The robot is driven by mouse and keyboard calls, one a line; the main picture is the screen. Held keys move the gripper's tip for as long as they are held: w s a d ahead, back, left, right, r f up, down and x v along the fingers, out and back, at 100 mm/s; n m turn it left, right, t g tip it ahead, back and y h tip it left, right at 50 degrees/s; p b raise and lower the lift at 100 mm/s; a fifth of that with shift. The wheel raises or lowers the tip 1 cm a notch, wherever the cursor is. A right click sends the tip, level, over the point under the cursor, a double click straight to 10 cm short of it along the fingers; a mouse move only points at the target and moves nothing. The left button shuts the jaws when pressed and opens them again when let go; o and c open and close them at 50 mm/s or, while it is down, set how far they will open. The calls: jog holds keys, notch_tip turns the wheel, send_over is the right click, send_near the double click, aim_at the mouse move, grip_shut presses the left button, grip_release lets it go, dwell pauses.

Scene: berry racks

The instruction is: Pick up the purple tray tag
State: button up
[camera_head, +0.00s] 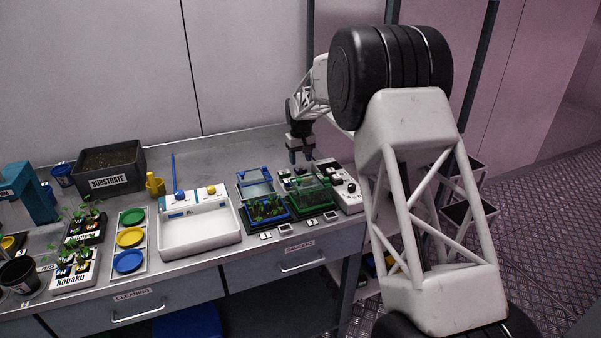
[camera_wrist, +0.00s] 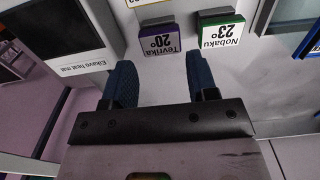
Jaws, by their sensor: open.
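The purple tray tag (camera_wrist: 164,42) shows in the wrist view at the top middle. My gripper (camera_wrist: 162,66) is open, with one blue finger on each side of the picture's middle. The tag appears just beyond the fingertips, lined up with the gap between them. Nothing is held. In the head view my gripper (camera_head: 302,157) points down behind the planted trays at the back right of the bench. The purple tag is too small to make out there.
A green-edged tag reading "Nobaku 23°" (camera_wrist: 219,31) stands close to the right of the purple one. In the head view, a blue-rimmed tray (camera_head: 242,203) and a white basin (camera_head: 199,240) stand left of my gripper.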

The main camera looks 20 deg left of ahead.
aim_at(300, 168)
jog(key=shift+f, duration=0.1)
jog(key=shift+s+f, duration=0.1)
jog(key=shift+f, duration=2.4)
jog(key=shift+c, duration=0.4)
jog(key=c, duration=0.5)
